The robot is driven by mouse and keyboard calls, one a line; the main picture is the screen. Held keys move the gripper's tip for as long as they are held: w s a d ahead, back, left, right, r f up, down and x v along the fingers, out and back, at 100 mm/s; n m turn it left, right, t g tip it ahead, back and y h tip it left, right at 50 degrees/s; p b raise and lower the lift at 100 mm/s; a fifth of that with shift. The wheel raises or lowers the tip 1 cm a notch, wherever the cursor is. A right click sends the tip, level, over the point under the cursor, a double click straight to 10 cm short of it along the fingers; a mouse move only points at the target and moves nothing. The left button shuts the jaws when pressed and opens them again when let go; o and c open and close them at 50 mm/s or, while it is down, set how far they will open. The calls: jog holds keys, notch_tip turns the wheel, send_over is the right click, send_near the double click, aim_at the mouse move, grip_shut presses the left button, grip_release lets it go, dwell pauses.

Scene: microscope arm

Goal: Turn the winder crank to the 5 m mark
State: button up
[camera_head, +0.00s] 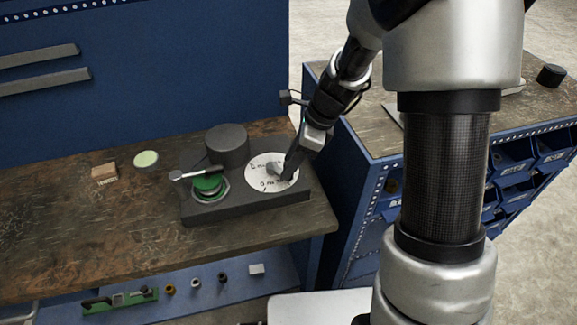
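The winder (245,205) is a dark grey block on the wooden bench. On its left side sits a green spool (208,184) with a silver lever (195,173) across it, its knobbed end pointing left. On its right side is a white round dial (262,181) with black marks too small to read surely; I cannot pick out the 5 m mark. A grey knob or crank piece (273,168) stands on the dial. My gripper (288,168) reaches down at the dial's right part, at or beside that grey piece. Its fingers are small and partly merged with it, so contact and opening are unclear.
A dark cylinder (227,145) rises at the winder's back. A wooden block (104,173) and a pale green disc (146,159) lie left on the bench. A blue panel stands behind. Small parts lie on a lower blue shelf (235,288). My arm covers the right side.

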jog(key=shift+x, duration=0.8)
grip_shut()
jog(key=shift+w+d, duration=0.1)
